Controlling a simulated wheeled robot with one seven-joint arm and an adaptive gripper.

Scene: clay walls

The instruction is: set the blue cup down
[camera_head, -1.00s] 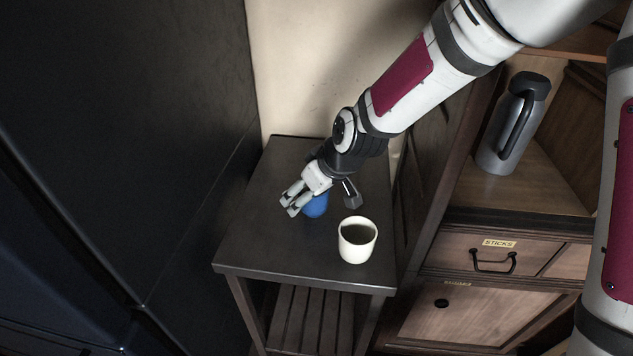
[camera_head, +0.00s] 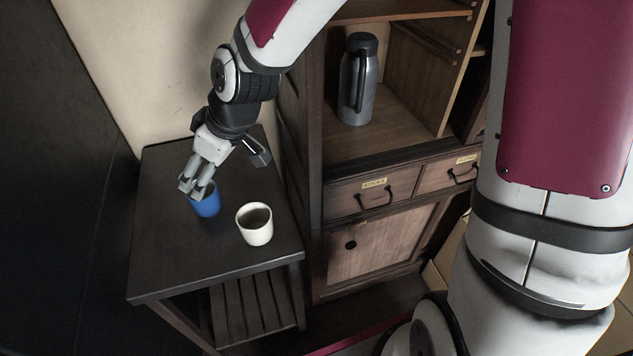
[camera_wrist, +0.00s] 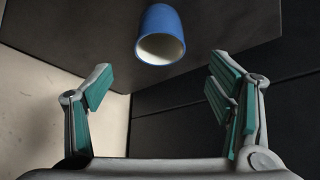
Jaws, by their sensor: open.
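The blue cup (camera_head: 207,202) stands on the dark side table (camera_head: 165,265), to the left of a white cup. In the wrist view the blue cup (camera_wrist: 162,36) shows its pale open mouth, beyond the fingertips and roughly midway between them. My gripper (camera_head: 226,172) is over the table at the blue cup and hides part of it in the head view. In the wrist view my gripper (camera_wrist: 163,87) has its teal-padded fingers spread wide, with nothing between them and no finger touching the cup.
The white cup (camera_head: 254,224) stands close to the right of the blue cup. A wooden cabinet (camera_head: 345,262) with labelled drawers is right of the table, with a grey jug (camera_head: 359,80) on its shelf. Walls bound the table's back and left. The table's front left is clear.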

